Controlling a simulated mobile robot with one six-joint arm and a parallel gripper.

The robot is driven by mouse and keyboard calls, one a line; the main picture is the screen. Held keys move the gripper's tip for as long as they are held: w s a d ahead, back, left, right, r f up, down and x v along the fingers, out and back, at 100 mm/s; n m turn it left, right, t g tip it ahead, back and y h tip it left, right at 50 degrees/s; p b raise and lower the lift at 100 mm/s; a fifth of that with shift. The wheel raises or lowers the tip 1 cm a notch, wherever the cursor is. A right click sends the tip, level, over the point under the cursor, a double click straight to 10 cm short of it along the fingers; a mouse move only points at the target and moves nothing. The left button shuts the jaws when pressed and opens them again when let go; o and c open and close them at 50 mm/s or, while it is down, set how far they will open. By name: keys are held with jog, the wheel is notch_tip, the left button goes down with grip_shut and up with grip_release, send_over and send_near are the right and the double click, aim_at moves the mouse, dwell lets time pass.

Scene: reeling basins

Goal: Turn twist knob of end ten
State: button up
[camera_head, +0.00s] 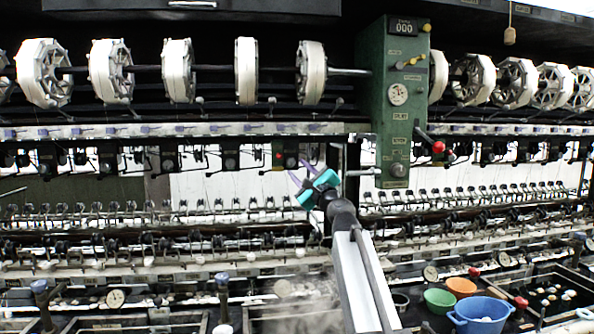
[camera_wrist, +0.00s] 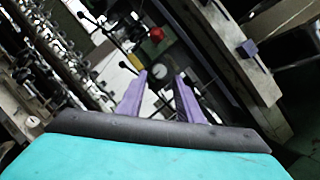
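My gripper (camera_head: 301,173) reaches up toward the row of black units under the pale rail, left of the green control column. A small red spot (camera_head: 281,155) shows on a black unit (camera_head: 291,155) just above the fingertips. In the wrist view a red ball (camera_wrist: 156,34) lies beyond the fingertips, with dark fittings around it. No end number is legible, so I cannot tell which part is the twist knob of end ten.
The green column (camera_head: 396,110) with a red-ended lever (camera_head: 438,147) stands right of my gripper. White reels (camera_head: 311,72) hang above. Below are rows of small guides, a blue basin (camera_head: 481,314), an orange bowl (camera_head: 461,286) and a green bowl (camera_head: 439,300).

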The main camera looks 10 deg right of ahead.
jog(key=b+v, duration=0.1)
jog(key=v, duration=0.9)
jog(key=shift+s+f, duration=0.1)
jog(key=shift+s, duration=0.05)
dwell(0.4)
